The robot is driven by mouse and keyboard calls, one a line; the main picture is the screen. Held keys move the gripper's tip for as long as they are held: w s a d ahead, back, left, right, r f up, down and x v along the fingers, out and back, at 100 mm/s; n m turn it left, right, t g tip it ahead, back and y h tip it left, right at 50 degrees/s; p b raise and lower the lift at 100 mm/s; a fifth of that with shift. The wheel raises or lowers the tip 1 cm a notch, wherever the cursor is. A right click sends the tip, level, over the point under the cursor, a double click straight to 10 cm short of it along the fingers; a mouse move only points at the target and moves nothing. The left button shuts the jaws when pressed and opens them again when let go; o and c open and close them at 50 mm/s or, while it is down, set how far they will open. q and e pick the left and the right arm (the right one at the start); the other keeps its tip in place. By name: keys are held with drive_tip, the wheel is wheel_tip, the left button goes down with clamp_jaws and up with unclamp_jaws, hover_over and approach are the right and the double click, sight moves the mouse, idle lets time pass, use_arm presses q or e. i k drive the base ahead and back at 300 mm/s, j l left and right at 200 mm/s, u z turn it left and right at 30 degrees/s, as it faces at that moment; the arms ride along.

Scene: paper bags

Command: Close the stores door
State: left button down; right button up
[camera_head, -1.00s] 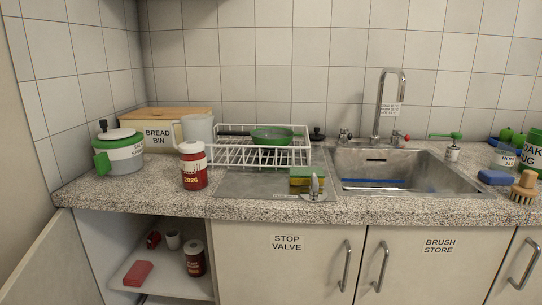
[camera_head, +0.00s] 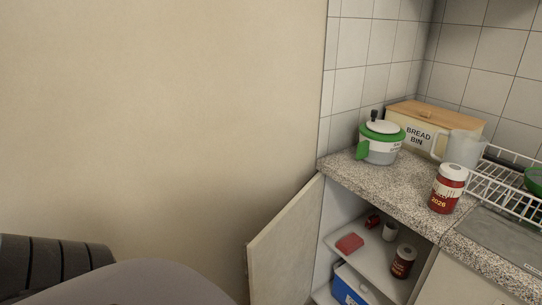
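A pale cabinet door (camera_head: 287,246) stands wide open at the left end of the counter, swung out towards the wall. I cannot see a label on the side facing me. The open cupboard behind it shows a shelf (camera_head: 375,258) with a red block, a white cup, a small red item and a dark brown jar (camera_head: 403,261). A blue and white box (camera_head: 349,288) is lower down. A grey and black part of my own body fills the lower left. Neither gripper is in view.
The speckled counter (camera_head: 405,190) holds a green and white pot (camera_head: 380,142), a bread bin (camera_head: 430,125), a clear jug, a red jar (camera_head: 447,188) and a dish rack (camera_head: 510,182). A bare beige wall (camera_head: 160,120) fills the left.

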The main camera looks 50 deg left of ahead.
sight(279, 263)
drive_tip(key=i+l+u, duration=0.1)
drive_tip(key=u, duration=0.3)
drive_tip(key=l+u, duration=0.4)
